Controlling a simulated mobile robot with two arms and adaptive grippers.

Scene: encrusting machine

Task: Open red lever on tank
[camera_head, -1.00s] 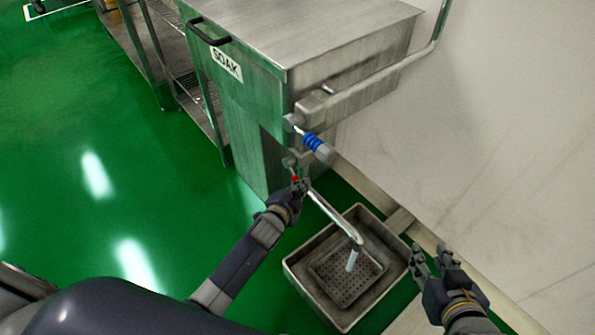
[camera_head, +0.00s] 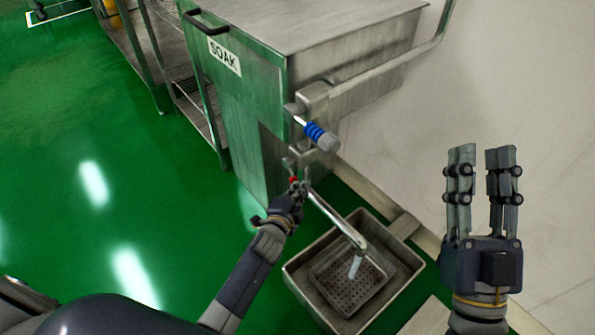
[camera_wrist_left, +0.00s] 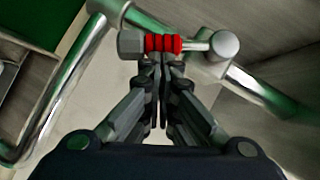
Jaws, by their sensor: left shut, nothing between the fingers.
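The tank (camera_head: 245,110) is a steel box labelled SOAK. The red lever (camera_head: 293,181) is low on its near corner, mostly hidden behind my left gripper (camera_head: 298,190) in the head view. In the left wrist view the lever's red ribbed grip (camera_wrist_left: 163,43) lies crosswise just beyond the fingertips. My left gripper (camera_wrist_left: 161,68) is shut with nothing between its fingers, its tips close to the grip; I cannot tell if they touch. My right gripper (camera_head: 482,165) is open and empty, raised at the right, away from the tank.
A blue-gripped lever (camera_head: 314,131) sits above the red one. A bent spout (camera_head: 335,215) reaches over a floor basin (camera_head: 298,283); a pale streak (camera_head: 354,266) hangs below its end. A wall (camera_head: 510,90) bounds the right. Shelving (camera_head: 180,80) stands at the back left. Green floor is open at left.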

